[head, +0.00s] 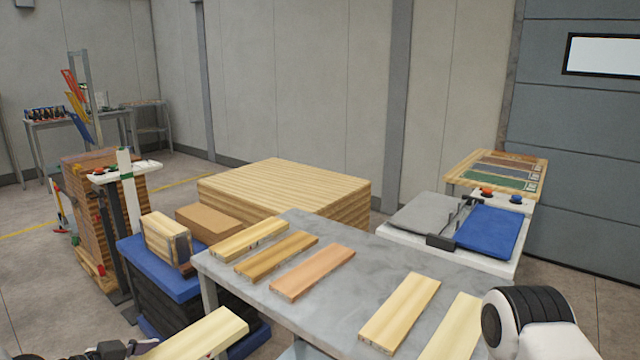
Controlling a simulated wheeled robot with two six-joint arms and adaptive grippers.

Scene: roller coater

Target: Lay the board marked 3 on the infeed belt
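Several boards lie apart on the grey table: a pale board (249,238), a golden board (276,255), a pinkish board (313,271) and two pale boards (400,311) (455,330) at the right. No number 3 is readable on any. Another pale board (205,336) is at the bottom left, off the table, with my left gripper (135,349) at its near end. The gripper appears shut on it, partly cut off by the frame. My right arm shows at lower right; its gripper is out of view. I cannot identify the infeed belt for certain.
A white bench (505,262) beyond the table carries a grey panel (424,212), a blue panel (492,231) and a dark bar. Blue-topped black crates (165,275) hold wooden blocks. A large wood stack (285,188) stands behind. The grey table (335,310) has bare middle space.

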